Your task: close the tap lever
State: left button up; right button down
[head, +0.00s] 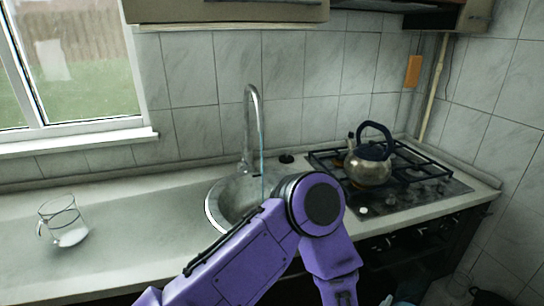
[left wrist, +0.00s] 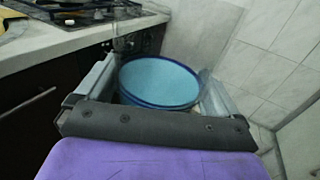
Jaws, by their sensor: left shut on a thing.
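The grey metal tap (head: 252,125) stands behind the round sink (head: 217,207), and a thin bluish stream of water (head: 262,150) falls from its spout. The lever is too small to tell apart near the tap's base. My purple left arm crosses the front of the head view and hides part of the sink; its gripper is out of that picture. In the left wrist view my left gripper (left wrist: 158,70) is shut on a blue pot (left wrist: 160,85) with a darker rim, which sits between its fingers. My right gripper is in neither view.
A glass mug (head: 62,222) stands on the counter (head: 130,225) at the left. A kettle (head: 368,165) stands on the gas hob (head: 420,180) right of the sink. The counter between mug and sink is clear. Dark cabinets (left wrist: 30,110) lie below.

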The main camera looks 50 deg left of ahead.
aim_at(244, 159)
jog(key=i, duration=0.2)
jog(key=u, duration=0.9)
